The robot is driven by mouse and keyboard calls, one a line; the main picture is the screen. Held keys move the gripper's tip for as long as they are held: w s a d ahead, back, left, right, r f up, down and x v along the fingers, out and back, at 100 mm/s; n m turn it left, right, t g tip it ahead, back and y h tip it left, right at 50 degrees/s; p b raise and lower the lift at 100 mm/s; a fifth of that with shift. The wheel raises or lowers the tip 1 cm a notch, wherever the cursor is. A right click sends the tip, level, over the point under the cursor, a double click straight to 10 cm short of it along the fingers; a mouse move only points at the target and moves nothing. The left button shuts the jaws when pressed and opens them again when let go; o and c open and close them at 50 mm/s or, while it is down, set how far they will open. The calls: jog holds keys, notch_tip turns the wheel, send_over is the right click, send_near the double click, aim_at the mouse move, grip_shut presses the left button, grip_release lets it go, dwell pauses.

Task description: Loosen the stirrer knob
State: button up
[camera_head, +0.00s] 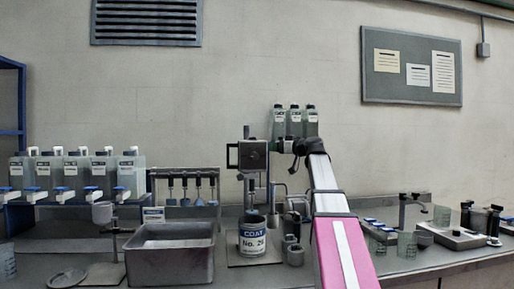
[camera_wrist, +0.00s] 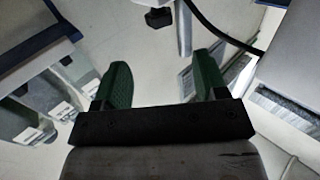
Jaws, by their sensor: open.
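The stirrer (camera_head: 253,154) has a dark square head on an upright post, standing behind the paint can (camera_head: 252,242) labelled "COAT No. 26". A small dark part sticks out at the left of the head and may be the knob; it is too small to tell. My gripper (camera_head: 300,150) is at the end of my pink and white arm, just right of the stirrer head, apart from it as far as I can see. In the wrist view my gripper (camera_wrist: 161,72) has its two green fingers wide apart with nothing between them. The stirrer cannot be made out there.
A grey basin (camera_head: 168,270) stands left of the can. Several bottles (camera_head: 294,121) stand behind my gripper. Labelled dispensers (camera_head: 72,175) line the left and a rack of hanging tools (camera_head: 190,186) follows. Small instruments (camera_head: 455,236) and cups fill the right bench.

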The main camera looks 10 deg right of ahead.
jog(key=x, duration=1)
jog(key=shift+w+a, duration=0.25)
jog(key=shift+w, duration=0.05)
jog(key=shift+c, duration=0.3)
jog(key=c, duration=0.9)
